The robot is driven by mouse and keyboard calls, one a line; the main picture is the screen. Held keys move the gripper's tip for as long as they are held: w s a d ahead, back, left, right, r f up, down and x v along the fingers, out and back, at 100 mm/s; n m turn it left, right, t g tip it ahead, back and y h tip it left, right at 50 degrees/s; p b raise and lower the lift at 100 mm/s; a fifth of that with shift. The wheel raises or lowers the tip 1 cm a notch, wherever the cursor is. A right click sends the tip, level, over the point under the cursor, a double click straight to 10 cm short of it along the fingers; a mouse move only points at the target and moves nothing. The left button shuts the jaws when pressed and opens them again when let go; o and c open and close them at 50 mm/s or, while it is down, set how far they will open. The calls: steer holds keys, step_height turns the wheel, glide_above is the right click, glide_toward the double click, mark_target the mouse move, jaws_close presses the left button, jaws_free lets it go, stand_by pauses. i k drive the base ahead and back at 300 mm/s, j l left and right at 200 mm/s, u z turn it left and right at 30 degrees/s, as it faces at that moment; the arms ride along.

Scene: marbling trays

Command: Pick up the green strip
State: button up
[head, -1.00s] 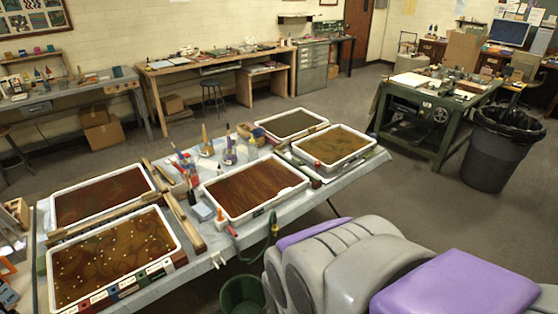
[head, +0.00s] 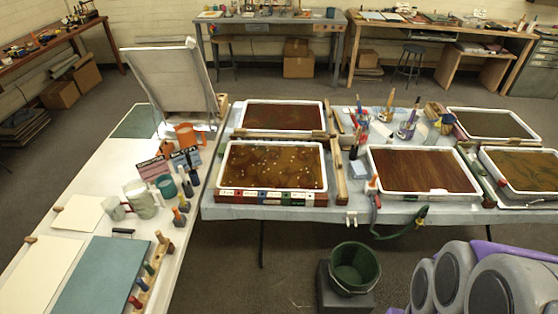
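A row of small coloured strips runs along the front edge of the front-left marbling tray (head: 222,165). A dark green strip (head: 288,197) appears in this row, right of a blue strip (head: 263,196). Dark red strips are also in the row. The strips are small in the picture, so their exact shapes and borders are hard to tell. My gripper is not in view.
A white table (head: 100,235) on the left holds cups, bottles, sheets and a teal board (head: 100,278). A green bucket (head: 354,268) stands below the tray table (head: 335,214). More trays stand to the right.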

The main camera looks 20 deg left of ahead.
mark_target(475, 169)
steer(key=i+l+z, duration=0.8)
steer(key=z, duration=0.15)
steer(key=i+l+z, duration=0.1)
steer(key=i+z, duration=0.35)
steer(key=i+l+u, duration=0.25)
steer(key=i, duration=0.25)
steer(key=i+l+u, duration=0.1)
steer(key=i+u, duration=0.2)
steer(key=i, duration=0.25)
steer(key=i+l+u, duration=0.25)
steer(key=i+l, duration=0.1)
steer(key=i, duration=0.1)
